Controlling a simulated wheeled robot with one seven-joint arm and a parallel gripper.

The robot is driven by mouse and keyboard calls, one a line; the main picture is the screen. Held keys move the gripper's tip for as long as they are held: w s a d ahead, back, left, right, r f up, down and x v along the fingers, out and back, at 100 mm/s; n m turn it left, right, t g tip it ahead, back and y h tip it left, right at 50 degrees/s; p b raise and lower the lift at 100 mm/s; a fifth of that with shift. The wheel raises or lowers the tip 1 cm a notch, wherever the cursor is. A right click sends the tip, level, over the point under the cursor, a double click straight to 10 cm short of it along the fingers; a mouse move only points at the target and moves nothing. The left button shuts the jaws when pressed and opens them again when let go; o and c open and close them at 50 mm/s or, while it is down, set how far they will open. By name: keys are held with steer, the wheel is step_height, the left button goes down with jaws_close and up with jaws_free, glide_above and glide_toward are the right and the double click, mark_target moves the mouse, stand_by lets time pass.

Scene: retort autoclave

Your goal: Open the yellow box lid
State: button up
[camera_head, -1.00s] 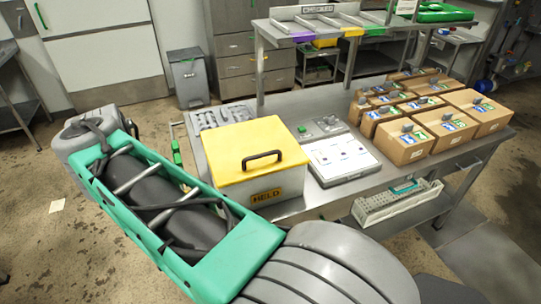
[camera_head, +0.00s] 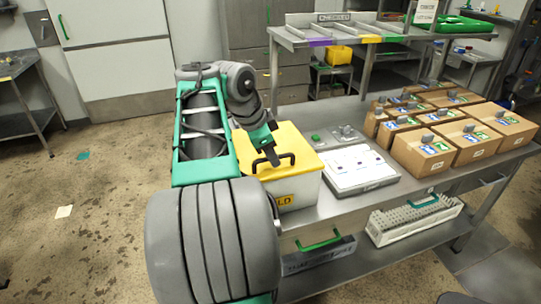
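The yellow lid (camera_head: 303,151) sits flat and closed on a white box (camera_head: 306,187) on the metal bench. The lid has a dark bar handle (camera_head: 289,156) on top. The box carries a yellow label (camera_head: 284,200) of which only the end letters show, as my arm covers its left part. My gripper (camera_head: 272,157) points down at the lid, right by the handle's left part. I cannot tell if it touches or encloses the handle. Its fingers are small and dark here, so their opening is unclear.
A white panel device (camera_head: 356,168) stands right of the box, with a small green-button unit (camera_head: 316,139) behind. Cardboard boxes (camera_head: 423,154) fill the bench's right. A raised shelf (camera_head: 355,38) runs along the back. A white rack (camera_head: 414,217) stands on the lower shelf.

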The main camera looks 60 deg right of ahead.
jaws_close()
stand_by(0.3)
steer(key=shift+r, duration=0.1)
stand_by(1.0)
